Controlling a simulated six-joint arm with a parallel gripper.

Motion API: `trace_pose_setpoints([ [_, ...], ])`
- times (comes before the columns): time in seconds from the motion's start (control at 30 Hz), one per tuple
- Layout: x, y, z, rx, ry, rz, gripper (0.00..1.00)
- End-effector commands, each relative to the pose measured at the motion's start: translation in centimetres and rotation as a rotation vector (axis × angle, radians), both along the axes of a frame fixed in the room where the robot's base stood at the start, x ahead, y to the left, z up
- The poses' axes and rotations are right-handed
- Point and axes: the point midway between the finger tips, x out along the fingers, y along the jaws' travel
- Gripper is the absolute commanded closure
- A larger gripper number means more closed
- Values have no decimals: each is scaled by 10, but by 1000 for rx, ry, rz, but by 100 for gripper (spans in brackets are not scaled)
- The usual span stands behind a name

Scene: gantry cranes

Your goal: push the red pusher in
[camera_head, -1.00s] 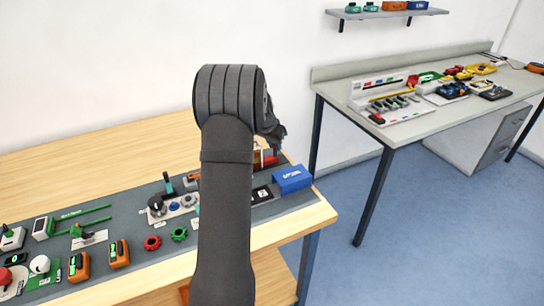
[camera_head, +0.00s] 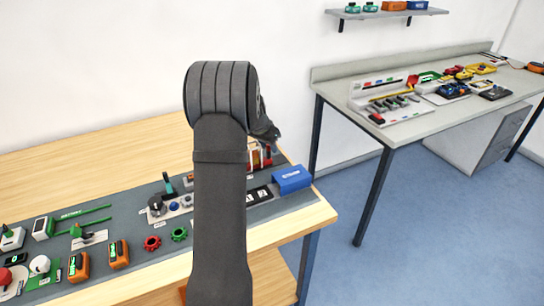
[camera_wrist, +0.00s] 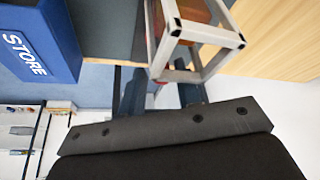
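A light frame with a red part (camera_head: 254,161) stands at the far right of the near bench in the head view, partly hidden by my arm. I cannot tell whether that part is the red pusher. In the wrist view, a grey open frame (camera_wrist: 205,75) with black corners holds a reddish-brown piece (camera_wrist: 192,10). My gripper (camera_wrist: 160,90) is close to the frame's lower corner. Its two dark fingers are apart with nothing clearly held between them.
A blue STORE box (camera_head: 292,179) sits at the bench's right end and also shows in the wrist view (camera_wrist: 40,35). Red (camera_head: 152,243) and green (camera_head: 179,234) knobs and several small devices lie along the grey mat. The wooden bench behind the mat is clear.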

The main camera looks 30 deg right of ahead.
Motion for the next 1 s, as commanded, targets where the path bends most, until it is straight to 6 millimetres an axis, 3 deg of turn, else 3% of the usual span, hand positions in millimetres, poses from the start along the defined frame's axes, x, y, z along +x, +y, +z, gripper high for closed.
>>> trace_pose_setpoints([
  [0.33, 3, 6, 3, 5, 0, 7, 60],
  [1.0, 1, 3, 66, 2, 0, 3, 60],
])
